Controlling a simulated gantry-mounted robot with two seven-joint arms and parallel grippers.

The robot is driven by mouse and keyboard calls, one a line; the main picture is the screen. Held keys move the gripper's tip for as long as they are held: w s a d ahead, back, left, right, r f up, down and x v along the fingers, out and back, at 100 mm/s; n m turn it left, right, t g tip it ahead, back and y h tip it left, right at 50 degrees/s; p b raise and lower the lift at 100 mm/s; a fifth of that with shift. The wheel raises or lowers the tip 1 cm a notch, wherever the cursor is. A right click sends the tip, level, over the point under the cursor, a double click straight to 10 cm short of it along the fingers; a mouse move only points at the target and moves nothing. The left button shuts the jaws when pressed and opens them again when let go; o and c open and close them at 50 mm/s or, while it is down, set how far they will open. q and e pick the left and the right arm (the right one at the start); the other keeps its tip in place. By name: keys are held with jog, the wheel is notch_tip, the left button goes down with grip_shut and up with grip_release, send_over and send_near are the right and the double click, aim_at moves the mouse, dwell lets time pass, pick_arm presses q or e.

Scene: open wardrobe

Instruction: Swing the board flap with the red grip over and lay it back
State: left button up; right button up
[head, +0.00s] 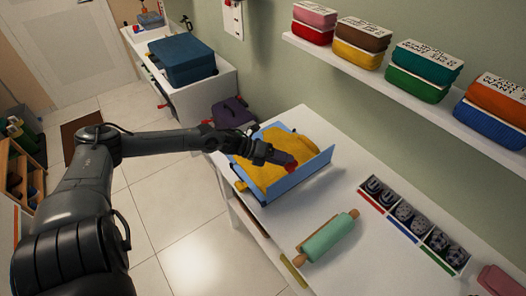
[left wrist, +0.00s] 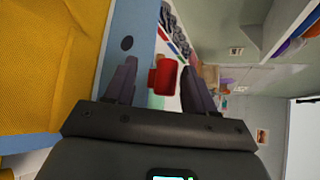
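The folding board shows as a light-blue panel with a yellow garment (head: 268,160) lying over it on the white table. One blue flap (head: 308,176) stands raised along the board's right side in the head view; the wrist view also shows a blue panel (left wrist: 138,35) with a dark round spot. The red grip (head: 291,167) is at that flap's upper edge. In the wrist view, the red grip (left wrist: 165,77) lies between my left gripper's (left wrist: 160,75) fingertips, with a visible gap on the left. The left gripper is open. My right gripper is not in view.
A green rolling pin (head: 329,238) lies in front of the board. A divided tray (head: 383,208) of dark rolled items is to the right. A wall shelf (head: 355,68) holds several colourful fabric bundles. A dark bag (head: 232,113) sits behind the board.

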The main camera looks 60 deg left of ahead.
pick_arm(q)
jog(key=p+v, duration=0.5)
jog(key=v, duration=0.2)
jog(key=shift+s+r, duration=0.25)
jog(key=shift+a, duration=0.2)
dwell(0.7)
